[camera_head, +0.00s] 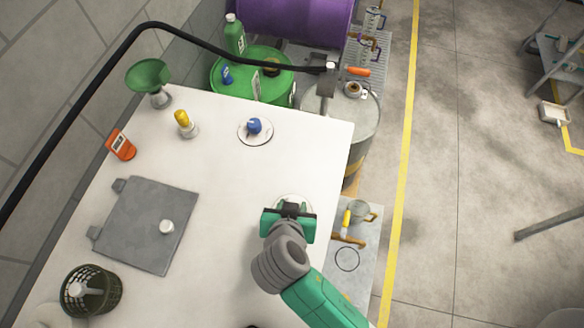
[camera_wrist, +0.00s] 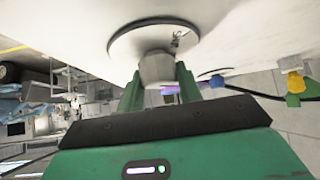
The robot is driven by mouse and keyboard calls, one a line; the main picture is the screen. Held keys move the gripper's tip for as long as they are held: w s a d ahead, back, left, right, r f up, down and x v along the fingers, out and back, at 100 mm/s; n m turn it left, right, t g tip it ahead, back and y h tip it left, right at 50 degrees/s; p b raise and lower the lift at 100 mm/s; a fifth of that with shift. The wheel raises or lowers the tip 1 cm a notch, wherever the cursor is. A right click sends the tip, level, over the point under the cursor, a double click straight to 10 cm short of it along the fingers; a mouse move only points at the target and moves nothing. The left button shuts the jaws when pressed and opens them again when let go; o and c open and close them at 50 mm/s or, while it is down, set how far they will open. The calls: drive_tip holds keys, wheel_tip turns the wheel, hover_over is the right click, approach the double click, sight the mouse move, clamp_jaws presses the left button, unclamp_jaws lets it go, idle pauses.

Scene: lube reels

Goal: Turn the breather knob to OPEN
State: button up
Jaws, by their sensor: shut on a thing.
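A pale grey knob (camera_wrist: 156,68) stands on a round, dark-rimmed plate (camera_wrist: 130,44) in the wrist view. I take it for the breather knob. Lettering on the plate is partly in view and I cannot read it for certain. My gripper (camera_wrist: 160,84) is shut on the knob, a green finger on each side. In the head view my gripper (camera_head: 292,210) is over the right part of the white table. It hides the knob there, and only the far rim of the plate (camera_head: 294,197) shows.
A blue knob (camera_head: 254,126) on a similar plate, a yellow-topped fitting (camera_head: 183,122), a green funnel (camera_head: 149,76) and an orange device (camera_head: 121,145) are on the white table (camera_head: 225,215). A grey hinged panel (camera_head: 140,222) and a dark basket (camera_head: 92,292) are at left. Drums stand behind.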

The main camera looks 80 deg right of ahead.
drive_tip(key=shift+m+g, duration=0.6)
drive_tip(key=shift+m, duration=0.2)
drive_tip(key=o, duration=1)
drive_tip(key=v, duration=0.7)
drive_tip(key=shift+w+a+r+b, duration=0.1)
drive_tip(key=shift+a+r+b, duration=0.15)
drive_tip(key=shift+r+b, duration=0.1)
drive_tip(key=shift+f, duration=0.1)
